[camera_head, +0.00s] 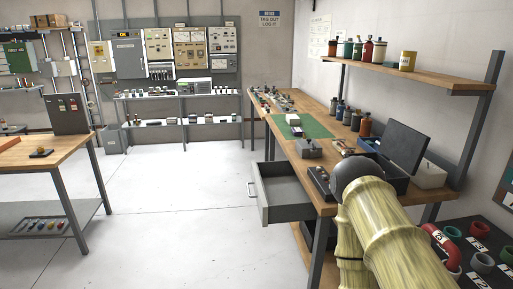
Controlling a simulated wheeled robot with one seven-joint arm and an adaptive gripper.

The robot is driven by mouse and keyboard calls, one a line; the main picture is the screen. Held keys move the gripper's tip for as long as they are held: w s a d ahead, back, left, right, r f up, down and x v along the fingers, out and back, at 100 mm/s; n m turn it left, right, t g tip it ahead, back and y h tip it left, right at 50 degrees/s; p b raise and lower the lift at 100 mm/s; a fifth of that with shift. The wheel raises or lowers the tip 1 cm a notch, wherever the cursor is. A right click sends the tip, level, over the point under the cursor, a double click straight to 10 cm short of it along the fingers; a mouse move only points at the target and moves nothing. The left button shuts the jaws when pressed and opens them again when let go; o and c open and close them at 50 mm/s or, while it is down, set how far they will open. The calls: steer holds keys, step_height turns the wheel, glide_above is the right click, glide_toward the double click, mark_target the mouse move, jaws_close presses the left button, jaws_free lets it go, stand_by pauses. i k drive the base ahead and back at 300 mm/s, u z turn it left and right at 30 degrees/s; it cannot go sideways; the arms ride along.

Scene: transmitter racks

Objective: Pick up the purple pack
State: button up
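A small pack (293,120) with a pale top and what looks like a purple side lies on the workbench at the right. It is at the back left of the green mat (317,126). It is small in the view, so its exact colour is hard to tell. My arm, in a yellowish cover, rises at the lower right in front of the bench. My gripper is not visible, so I cannot tell where it is relative to the pack.
The workbench has an open, empty-looking drawer (284,189) jutting left. A grey box (308,149), bottles and a dark open case (403,151) stand near the mat. A shelf (415,75) hangs above. The floor (190,200) to the left is clear up to another table (75,148).

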mark_target(297, 130)
steer(key=i, duration=1.45)
steer(key=u, duration=0.9)
steer(key=i, duration=3.2)
steer(key=z, duration=0.8)
steer(key=i, duration=3)
steer(key=z, duration=0.5)
